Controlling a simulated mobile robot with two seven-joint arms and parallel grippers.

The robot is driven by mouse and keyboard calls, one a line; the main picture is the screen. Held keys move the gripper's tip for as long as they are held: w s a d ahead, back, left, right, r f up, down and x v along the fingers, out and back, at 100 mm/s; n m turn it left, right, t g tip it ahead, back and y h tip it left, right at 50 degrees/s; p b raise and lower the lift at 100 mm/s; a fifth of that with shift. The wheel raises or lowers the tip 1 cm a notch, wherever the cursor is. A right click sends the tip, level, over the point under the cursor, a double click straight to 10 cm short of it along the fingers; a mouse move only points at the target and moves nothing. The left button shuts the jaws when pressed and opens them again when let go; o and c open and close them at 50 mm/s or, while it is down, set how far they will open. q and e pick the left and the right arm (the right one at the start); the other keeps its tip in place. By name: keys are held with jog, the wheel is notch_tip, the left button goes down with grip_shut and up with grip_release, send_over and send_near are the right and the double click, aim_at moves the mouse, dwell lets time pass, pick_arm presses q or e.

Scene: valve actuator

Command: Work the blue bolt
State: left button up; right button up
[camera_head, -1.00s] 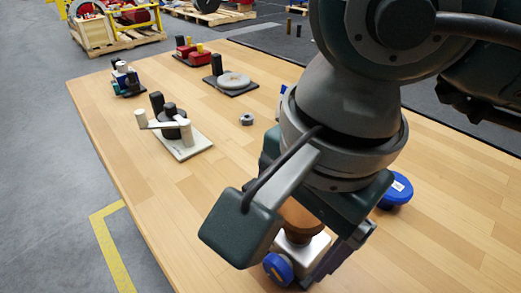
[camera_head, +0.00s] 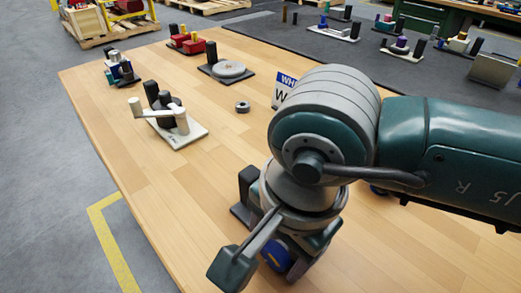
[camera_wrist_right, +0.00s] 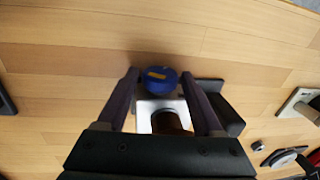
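The blue bolt (camera_wrist_right: 160,80) has a round blue head with a small yellow mark. It sits at the front of a silver-white block (camera_wrist_right: 150,106) with a brown cylinder (camera_wrist_right: 168,122) on it. In the head view, the blue head (camera_head: 275,257) shows partly below my right gripper, with the block mostly hidden. My right gripper (camera_wrist_right: 159,77) is over the fixture, its fingers apart on either side of the blue head and block. Narrow gaps seem to show beside the head; I cannot tell whether the fingers touch the block. My left gripper is not in view.
A black post on a dark base (camera_head: 247,185) stands close beside my right gripper. A lever fixture (camera_head: 170,122), a metal nut (camera_head: 242,106), a round grey disc fixture (camera_head: 228,71) and a sign (camera_head: 284,88) stand farther back.

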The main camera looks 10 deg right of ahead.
grip_shut()
jog(key=shift+f+b, duration=0.15)
jog(key=shift+b, duration=0.45)
jog(key=g+h+b, duration=0.1)
jog(key=b, duration=0.4)
jog(key=g+h+b, duration=0.1)
jog(key=g+b, duration=0.1)
jog(key=b, duration=0.2)
jog(key=g+h+b, duration=0.2)
jog(key=b, duration=0.3)
jog(key=shift+w+a+f+b, duration=0.25)
jog(key=shift+w+a+b, duration=0.05)
jog(key=shift+w+b, duration=0.1)
jog(key=shift+r+g+b, duration=0.25)
jog(key=shift+g+b, duration=0.05)
jog(key=shift+b, duration=0.35)
jog(key=shift+o, duration=1.6)
grip_release()
jog(key=shift+r+h, duration=0.1)
jog(key=shift+h, duration=0.2)
